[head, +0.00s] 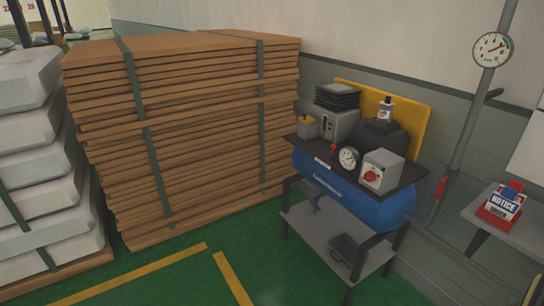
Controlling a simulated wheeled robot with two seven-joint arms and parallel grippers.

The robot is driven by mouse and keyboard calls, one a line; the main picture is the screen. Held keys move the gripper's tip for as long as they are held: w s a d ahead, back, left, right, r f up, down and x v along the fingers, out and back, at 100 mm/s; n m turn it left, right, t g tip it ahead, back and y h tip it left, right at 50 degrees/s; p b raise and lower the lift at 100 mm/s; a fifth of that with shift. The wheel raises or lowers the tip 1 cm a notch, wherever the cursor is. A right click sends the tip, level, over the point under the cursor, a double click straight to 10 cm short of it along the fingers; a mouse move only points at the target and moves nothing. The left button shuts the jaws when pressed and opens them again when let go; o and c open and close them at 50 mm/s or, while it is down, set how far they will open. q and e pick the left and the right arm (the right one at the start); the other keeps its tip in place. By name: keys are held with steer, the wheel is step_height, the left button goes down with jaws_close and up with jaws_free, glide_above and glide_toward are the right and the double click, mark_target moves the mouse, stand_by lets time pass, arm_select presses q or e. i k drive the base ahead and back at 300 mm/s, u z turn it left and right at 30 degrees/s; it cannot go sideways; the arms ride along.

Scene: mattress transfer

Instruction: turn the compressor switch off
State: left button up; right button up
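The compressor (343,199) has a blue tank under a dark top plate and stands on a dark frame at the right of the head view. A light grey switch box (384,161) sits on the top plate at its right front. A red rotary knob (371,176) is on the front face of the box. The knob's exact setting is too small to read. A round white gauge (349,157) is left of the box. Neither of my grippers is in view.
A tall stack of strapped brown boards (200,130) stands left of the compressor. Strapped white sacks (45,185) are at the far left. A pipe with a gauge (491,49) and a table with a notice holder (503,205) are at right. Green floor (200,280) in front is clear.

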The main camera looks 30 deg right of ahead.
mark_target(369, 176)
steer(key=z, duration=0.15)
steer(key=i, duration=1.65)
steer(key=z, duration=0.85)
